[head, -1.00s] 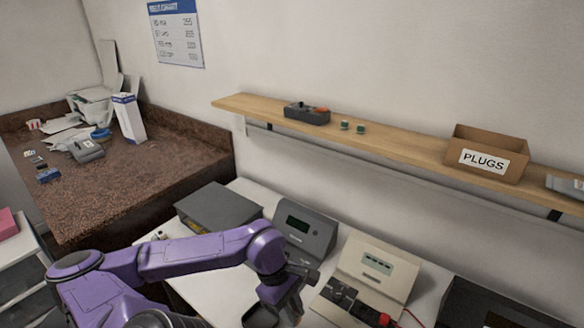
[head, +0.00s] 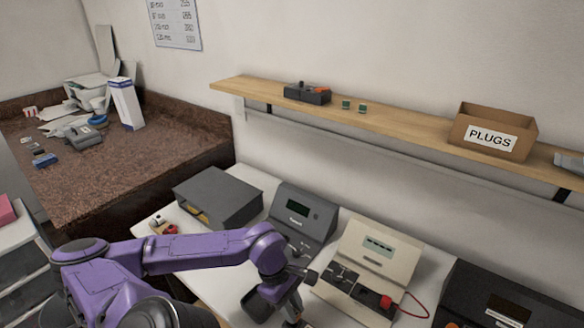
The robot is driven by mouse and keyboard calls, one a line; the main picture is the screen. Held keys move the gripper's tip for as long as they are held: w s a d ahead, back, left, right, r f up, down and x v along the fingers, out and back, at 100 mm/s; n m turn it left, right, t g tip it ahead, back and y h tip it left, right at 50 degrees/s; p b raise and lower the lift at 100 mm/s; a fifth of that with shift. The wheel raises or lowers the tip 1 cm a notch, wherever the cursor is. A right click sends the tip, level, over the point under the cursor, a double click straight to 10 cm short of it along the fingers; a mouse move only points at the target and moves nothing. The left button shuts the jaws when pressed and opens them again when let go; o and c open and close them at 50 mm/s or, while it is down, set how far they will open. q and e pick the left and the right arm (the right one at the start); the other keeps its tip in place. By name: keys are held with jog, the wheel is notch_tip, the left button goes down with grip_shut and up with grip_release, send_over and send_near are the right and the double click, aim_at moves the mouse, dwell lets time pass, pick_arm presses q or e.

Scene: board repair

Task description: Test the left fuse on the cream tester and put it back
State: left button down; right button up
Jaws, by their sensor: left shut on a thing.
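The cream tester (head: 372,257) stands on the white bench, with a small display on its sloped face. A dark fixture (head: 345,276) and a red block (head: 384,300) sit on its front ledge, and a red lead loops at its right. My left gripper (head: 293,294) is low over the bench, left of the cream tester and in front of the grey tester. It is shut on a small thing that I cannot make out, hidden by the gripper. The left fuse cannot be picked out. My right gripper is out of view.
The dark grey tester (head: 304,220) and a grey box (head: 217,197) stand left of the cream tester. A black device (head: 490,300) is at the right. The shelf (head: 400,121) above holds a PLUGS box (head: 492,133). A brown counter (head: 110,180) is at the left.

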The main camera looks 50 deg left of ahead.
pick_arm(q)
jog(key=shift+f, duration=0.8)
dwell(0.4)
jog(key=shift+r+p, duration=0.1)
jog(key=shift+p, duration=0.3)
dwell(0.4)
jog(key=shift+f, duration=0.5)
dwell(0.5)
jog(key=shift+p, duration=0.4)
jog(key=shift+f, duration=0.6)
dwell(0.8)
jog(key=c, duration=0.6)
grip_release()
jog(key=shift+r, duration=0.15)
